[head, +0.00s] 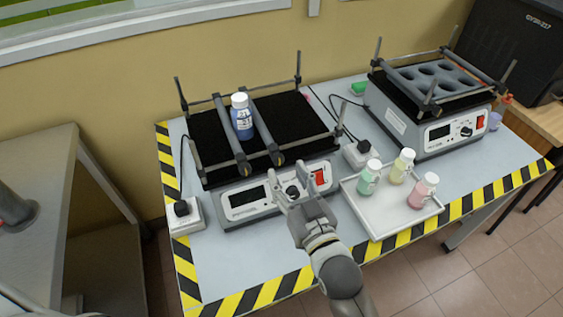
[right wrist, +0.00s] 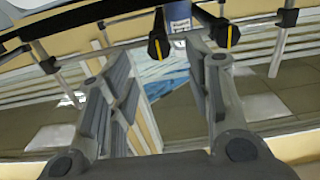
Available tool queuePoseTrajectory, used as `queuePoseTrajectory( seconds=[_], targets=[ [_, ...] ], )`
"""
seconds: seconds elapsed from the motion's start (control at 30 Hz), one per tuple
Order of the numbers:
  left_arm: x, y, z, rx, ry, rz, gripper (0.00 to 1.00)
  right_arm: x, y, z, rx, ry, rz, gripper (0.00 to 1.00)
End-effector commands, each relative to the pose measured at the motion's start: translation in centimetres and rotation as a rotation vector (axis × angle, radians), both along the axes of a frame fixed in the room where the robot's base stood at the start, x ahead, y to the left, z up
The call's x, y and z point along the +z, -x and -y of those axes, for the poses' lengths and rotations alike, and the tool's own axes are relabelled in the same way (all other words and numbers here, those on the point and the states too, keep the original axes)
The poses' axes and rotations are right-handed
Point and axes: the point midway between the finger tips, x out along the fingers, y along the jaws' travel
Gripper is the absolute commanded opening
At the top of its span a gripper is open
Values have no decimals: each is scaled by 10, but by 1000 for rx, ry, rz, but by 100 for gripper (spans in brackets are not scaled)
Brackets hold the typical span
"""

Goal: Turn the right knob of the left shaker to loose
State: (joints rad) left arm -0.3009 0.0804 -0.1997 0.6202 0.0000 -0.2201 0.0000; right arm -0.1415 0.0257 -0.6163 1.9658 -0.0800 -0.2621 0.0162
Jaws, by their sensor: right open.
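The left shaker (head: 260,201) stands on the table with a black platform and two grey clamp bars. A blue bottle with a white cap (head: 242,116) stands upright between the bars; its lower part shows in the right wrist view (right wrist: 178,18). Each bar has a black knob at its front end: the left knob (head: 241,161) and the right knob (head: 277,158). In the right wrist view the left knob (right wrist: 158,46) and right knob (right wrist: 227,37) show upright yellow marks. My right gripper (head: 292,190) is open and empty before the shaker's front panel, apart from both knobs.
A white tray (head: 391,222) with three small bottles stands right of my right gripper. A second shaker (head: 425,135) is at the back right. Power sockets (head: 185,215) (head: 357,154) flank the left shaker. Upright posts (head: 340,120) rise at its platform corners.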

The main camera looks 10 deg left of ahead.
Motion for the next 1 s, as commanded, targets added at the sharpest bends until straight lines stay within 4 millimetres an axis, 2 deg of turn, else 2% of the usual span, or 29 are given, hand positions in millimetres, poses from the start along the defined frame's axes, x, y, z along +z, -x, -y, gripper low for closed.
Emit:
queuePoseTrajectory(
  seconds=[0.1, 0.3, 0.7, 1.0],
  targets=[
    [3, 0, 0, 0, 0, 0, 48, 1, -17, -11, 0, 0, 0, 46],
    [4, 0, 0, 0, 0, 0, 48, 0, -33, -22, -1, 1, -1, 46],
    [4, -1, 0, 0, 0, 1, 48, -1, -38, -25, -1, 0, -2, 46],
    [4, -1, 0, 0, 0, 1, 48, -1, -38, -25, -1, 1, -2, 8]
  ],
)
